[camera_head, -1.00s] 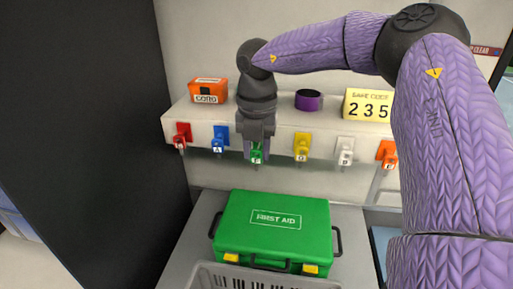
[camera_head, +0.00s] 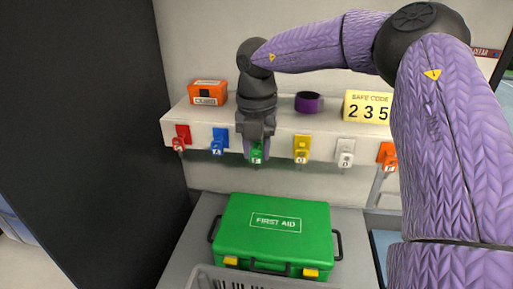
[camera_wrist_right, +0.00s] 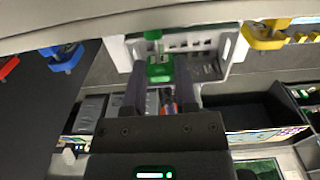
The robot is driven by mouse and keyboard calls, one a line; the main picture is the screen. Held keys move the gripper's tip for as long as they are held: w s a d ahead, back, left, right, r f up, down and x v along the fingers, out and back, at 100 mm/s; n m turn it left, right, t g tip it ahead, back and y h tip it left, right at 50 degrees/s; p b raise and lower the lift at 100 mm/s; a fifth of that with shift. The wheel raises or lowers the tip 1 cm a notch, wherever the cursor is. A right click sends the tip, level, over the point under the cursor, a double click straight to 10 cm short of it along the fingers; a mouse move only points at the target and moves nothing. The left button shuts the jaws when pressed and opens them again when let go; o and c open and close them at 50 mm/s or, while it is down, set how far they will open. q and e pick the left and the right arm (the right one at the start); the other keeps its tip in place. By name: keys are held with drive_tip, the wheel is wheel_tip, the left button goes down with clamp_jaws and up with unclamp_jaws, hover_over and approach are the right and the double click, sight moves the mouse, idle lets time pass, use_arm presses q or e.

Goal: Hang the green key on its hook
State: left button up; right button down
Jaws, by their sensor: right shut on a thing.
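The green key (camera_head: 256,157) is in the row of coloured keys and hooks along the front of the white shelf, between the blue and yellow ones. My right gripper (camera_head: 257,150) reaches down in front of the shelf, shut on the green key. In the right wrist view the green key (camera_wrist_right: 160,69) lies between the two dark fingertips of my right gripper (camera_wrist_right: 160,76). A narrow green piece, which looks like its hook (camera_wrist_right: 153,36), shows just beyond the key against the white shelf. Whether the key hangs on it is unclear. My left gripper is not in view.
Red (camera_head: 180,139), blue (camera_head: 219,141), yellow (camera_head: 302,149), white (camera_head: 346,152) and orange (camera_head: 387,155) keys flank it. An orange box (camera_head: 208,92), purple ring (camera_head: 309,102) and code sign (camera_head: 367,106) stand on the shelf (camera_head: 286,117). A green first aid case (camera_head: 275,229) sits below.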

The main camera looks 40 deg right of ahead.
drive_tip(key=shift+f, duration=0.1)
drive_tip(key=shift+w+d, duration=0.35)
drive_tip(key=shift+d, duration=0.1)
idle(0.5)
drive_tip(key=shift+w+d, duration=0.1)
idle(0.4)
drive_tip(key=shift+d, duration=0.1)
drive_tip(key=shift+w+d, duration=0.25)
idle(0.4)
drive_tip(key=shift+f+b, duration=0.1)
drive_tip(key=shift+b, duration=0.2)
drive_tip(key=shift+c, duration=1.6)
unclamp_jaws()
